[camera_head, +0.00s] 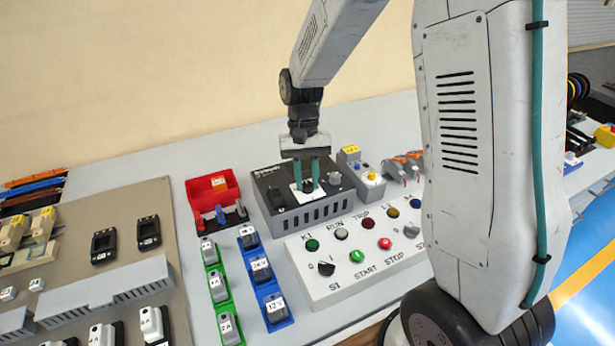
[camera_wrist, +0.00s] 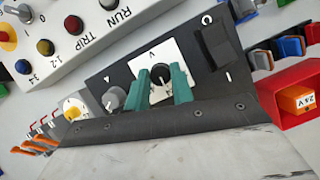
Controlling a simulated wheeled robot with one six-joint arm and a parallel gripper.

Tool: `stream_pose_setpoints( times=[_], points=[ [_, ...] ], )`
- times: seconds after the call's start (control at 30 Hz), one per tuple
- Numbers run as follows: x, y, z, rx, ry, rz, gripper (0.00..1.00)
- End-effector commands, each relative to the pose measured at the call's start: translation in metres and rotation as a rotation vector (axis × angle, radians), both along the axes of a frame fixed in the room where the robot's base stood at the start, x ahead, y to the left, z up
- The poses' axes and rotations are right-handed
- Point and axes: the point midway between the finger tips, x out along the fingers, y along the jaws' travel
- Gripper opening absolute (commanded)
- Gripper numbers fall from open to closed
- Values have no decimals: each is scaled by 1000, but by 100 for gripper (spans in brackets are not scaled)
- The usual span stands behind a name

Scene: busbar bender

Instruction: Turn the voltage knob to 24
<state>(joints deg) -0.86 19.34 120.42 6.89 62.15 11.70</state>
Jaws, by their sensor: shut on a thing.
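The voltage knob (camera_wrist: 159,74) is a small black knob with a pale pointer line. It sits on a white square plate marked V on top of a dark power supply box (camera_wrist: 125,88). My gripper (camera_wrist: 168,86) has teal fingers, one on each side of the knob, and is shut on it. In the head view my gripper (camera_head: 306,182) points straight down onto the box (camera_head: 320,205). The scale numbers around the knob are too small or hidden to read. A grey knob (camera_wrist: 114,98) and a black rocker switch (camera_wrist: 214,47) flank the plate.
A white control panel (camera_head: 355,258) with coloured buttons stands in front of the box. A red bin (camera_head: 212,187) is to its left, and a small grey unit with a yellow button (camera_head: 371,177) to its right. Green and blue racks (camera_head: 262,285) hold labelled blocks.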

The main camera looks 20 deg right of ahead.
Motion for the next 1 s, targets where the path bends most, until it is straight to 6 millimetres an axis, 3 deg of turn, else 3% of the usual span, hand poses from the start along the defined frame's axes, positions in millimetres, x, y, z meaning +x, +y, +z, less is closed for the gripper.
stream_pose_setpoints(
  times=[0.4, 0.43, 0.5, 0.8, 1.0],
  points=[
    [1, 0, 1, 0, -3, 5, 1],
    [1, 0, 1, 0, -3, 5, 32],
    [1, 0, 1, 0, -3, 4, 45],
    [1, 0, 2, 0, -2, 4, 45],
    [12, -3, 27, 0, -5, 4, 45]
  ],
)
